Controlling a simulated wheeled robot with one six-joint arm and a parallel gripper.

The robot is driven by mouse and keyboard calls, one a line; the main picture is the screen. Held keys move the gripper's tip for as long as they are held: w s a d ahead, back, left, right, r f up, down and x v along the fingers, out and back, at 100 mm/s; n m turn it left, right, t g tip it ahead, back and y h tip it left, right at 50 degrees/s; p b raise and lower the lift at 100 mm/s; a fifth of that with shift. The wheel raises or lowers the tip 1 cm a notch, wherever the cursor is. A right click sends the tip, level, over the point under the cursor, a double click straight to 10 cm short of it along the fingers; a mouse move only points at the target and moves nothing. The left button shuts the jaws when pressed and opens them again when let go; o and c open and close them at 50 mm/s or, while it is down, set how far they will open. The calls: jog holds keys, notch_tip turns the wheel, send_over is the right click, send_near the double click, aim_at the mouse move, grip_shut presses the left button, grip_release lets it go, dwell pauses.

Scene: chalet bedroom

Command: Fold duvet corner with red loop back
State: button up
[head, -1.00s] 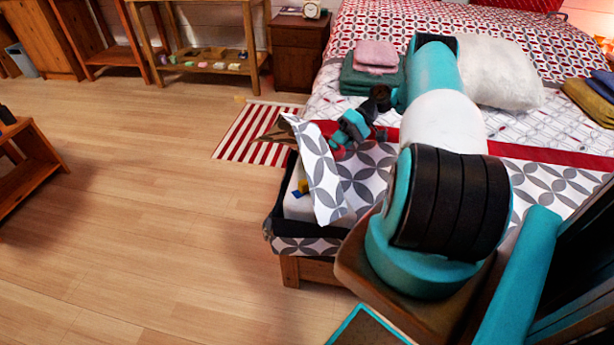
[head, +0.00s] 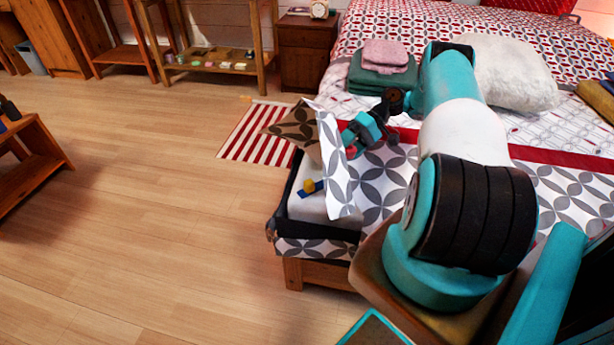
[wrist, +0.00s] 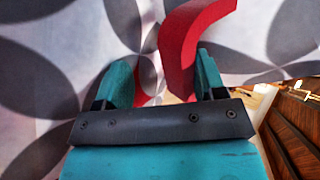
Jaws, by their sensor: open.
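The grey-and-white leaf-patterned duvet (head: 378,180) covers the foot of the bed. Its near left corner is raised as a standing flap (head: 335,170), with brown patterned underside (head: 297,127) showing at its top. My gripper (head: 362,132) is at the right side of this flap, small in the head view. In the wrist view my gripper's teal fingers (wrist: 163,78) are apart. The red loop (wrist: 186,42) curves between and above them, close to the right finger, against the patterned cloth. Whether a finger touches the loop I cannot tell.
The uncovered white mattress (head: 318,207) bears a small yellow and blue object (head: 309,186). Folded green and pink textiles (head: 383,68) and a white fluffy pillow (head: 510,72) lie farther up the bed. A red-striped rug (head: 258,140) and open wooden floor lie left.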

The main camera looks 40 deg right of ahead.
jog(key=s+d, duration=0.2)
jog(key=s, duration=0.4)
jog(key=s+d+p, duration=0.1)
jog(key=s+d, duration=0.1)
jog(key=s, duration=0.3)
jog(key=s+d, duration=0.3)
jog(key=s, duration=0.3)
jog(key=shift+s+p, duration=0.3)
jog(key=shift+p, duration=0.1)
